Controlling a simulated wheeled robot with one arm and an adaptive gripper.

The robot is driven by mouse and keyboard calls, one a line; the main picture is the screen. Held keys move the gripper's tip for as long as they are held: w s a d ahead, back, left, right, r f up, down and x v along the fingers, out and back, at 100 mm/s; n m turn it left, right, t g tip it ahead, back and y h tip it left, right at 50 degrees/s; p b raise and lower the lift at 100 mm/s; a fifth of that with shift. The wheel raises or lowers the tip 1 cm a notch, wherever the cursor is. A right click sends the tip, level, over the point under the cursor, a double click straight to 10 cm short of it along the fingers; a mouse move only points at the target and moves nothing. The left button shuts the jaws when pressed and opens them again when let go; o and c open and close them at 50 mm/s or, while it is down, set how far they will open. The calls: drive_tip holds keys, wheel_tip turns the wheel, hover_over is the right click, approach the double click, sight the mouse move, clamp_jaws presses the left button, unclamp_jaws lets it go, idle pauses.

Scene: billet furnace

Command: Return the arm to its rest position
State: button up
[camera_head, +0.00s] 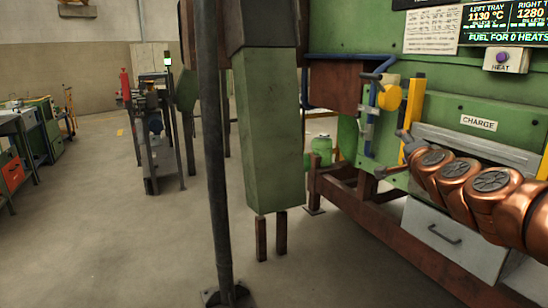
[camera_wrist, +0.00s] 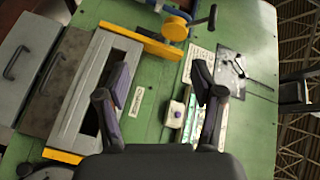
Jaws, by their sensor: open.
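My copper-coloured arm reaches in from the right edge in the head view, in front of the green furnace (camera_head: 455,108). In the wrist view my gripper (camera_wrist: 162,72) is open, with its two dark fingers wide apart and nothing between them. It faces the furnace front, with the CHARGE label (camera_wrist: 137,101) and the purple HEAT button (camera_wrist: 177,112) showing between the fingers. The left finger overlaps the dark charge slot (camera_wrist: 91,112) in the picture. I cannot tell how far the fingers are from the panel. The fingers cannot be made out clearly in the head view.
A yellow upright bar (camera_head: 415,100) and a blue pipe frame with a yellow disc (camera_head: 389,97) stand beside the charge opening. A grey drawer (camera_head: 450,241) is below. A dark post (camera_head: 215,150) and a green column (camera_head: 268,130) stand nearer. The floor at left is open.

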drive_tip(key=s+a+f+n+g+y, duration=0.2)
drive_tip(key=s+a+f+n+y, duration=0.15)
drive_tip(key=a, duration=0.65)
drive_tip(key=s+a+f+n+g+y, duration=0.2)
drive_tip(key=a+f+n+y, duration=0.25)
drive_tip(key=a, duration=0.45)
drive_tip(key=s+a+f+n+g, duration=0.3)
drive_tip(key=s+a+f, duration=0.1)
drive_tip(key=s+f, duration=0.25)
drive_tip(key=s+a+f+n+g, duration=0.2)
drive_tip(key=s+a+f+g, duration=0.1)
drive_tip(key=s+a+f, duration=0.3)
drive_tip(key=s+d+f+n+g+h, duration=0.1)
drive_tip(key=s+d+f+g, duration=0.15)
drive_tip(key=s, duration=0.75)
drive_tip(key=s+d+f+n+g+h, duration=0.1)
drive_tip(key=s+d+f+g+h, duration=0.2)
drive_tip(key=s, duration=0.6)
drive_tip(key=s+d+f+n+g, duration=0.1)
drive_tip(key=s+d+f+g, duration=0.2)
drive_tip(key=s, duration=0.7)
wheel_tip(320, 180, up, 13)
drive_tip(key=w+a+p, duration=0.1)
drive_tip(key=p, duration=1.1)
drive_tip(key=shift+a, duration=0.25)
drive_tip(key=shift+w+f, duration=0.1)
drive_tip(key=shift+c, duration=0.3)
